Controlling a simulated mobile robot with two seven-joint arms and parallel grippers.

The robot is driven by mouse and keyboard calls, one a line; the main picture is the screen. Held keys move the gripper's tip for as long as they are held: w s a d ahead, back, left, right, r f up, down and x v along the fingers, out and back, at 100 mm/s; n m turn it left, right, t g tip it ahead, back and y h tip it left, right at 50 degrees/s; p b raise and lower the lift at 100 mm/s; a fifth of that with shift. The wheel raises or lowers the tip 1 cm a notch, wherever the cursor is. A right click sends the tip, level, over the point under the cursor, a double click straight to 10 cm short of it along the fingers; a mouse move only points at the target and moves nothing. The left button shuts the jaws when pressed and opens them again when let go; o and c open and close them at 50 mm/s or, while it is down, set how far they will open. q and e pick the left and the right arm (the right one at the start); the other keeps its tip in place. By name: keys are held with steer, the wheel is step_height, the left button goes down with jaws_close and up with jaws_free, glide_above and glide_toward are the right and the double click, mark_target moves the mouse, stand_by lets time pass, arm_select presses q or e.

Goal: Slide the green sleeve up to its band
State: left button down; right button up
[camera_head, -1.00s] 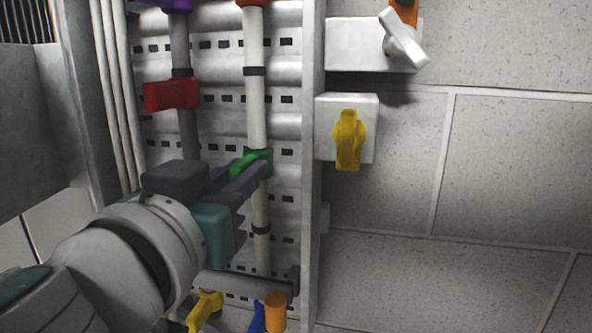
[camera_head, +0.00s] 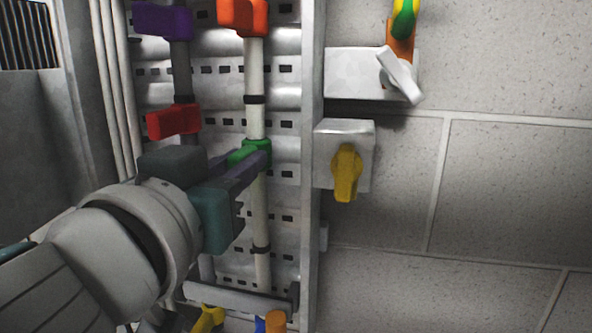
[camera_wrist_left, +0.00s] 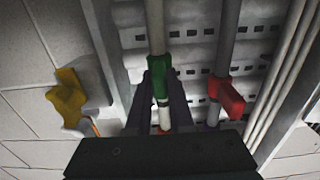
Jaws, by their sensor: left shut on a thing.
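The green sleeve (camera_head: 244,152) sits around a pale upright rod (camera_head: 254,123). A dark band (camera_head: 255,99) is on the same rod above the sleeve, with a stretch of bare rod between them. Another dark band (camera_head: 261,250) is lower on the rod. My left gripper (camera_head: 256,164) is shut on the green sleeve, reaching in from the left and hiding part of it. In the left wrist view the sleeve (camera_wrist_left: 158,66) shows between the fingers of my left gripper (camera_wrist_left: 161,84). My right gripper is not in view.
A red handle (camera_head: 172,122) is on the grey rod to the left, close to my gripper. An orange block (camera_head: 240,14) and a purple block (camera_head: 162,21) are higher up. A yellow handle (camera_head: 345,172) is on a white box to the right, beyond a post.

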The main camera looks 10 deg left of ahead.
mark_target(252, 115)
arm_select(q)
step_height(252, 115, up, 5)
steer(key=shift+f+p, duration=0.2)
steer(key=shift+p, duration=0.85)
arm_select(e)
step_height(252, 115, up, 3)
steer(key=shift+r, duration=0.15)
arm_select(q)
steer(key=c, duration=0.8)
jaws_free()
steer(key=shift+f, duration=0.1)
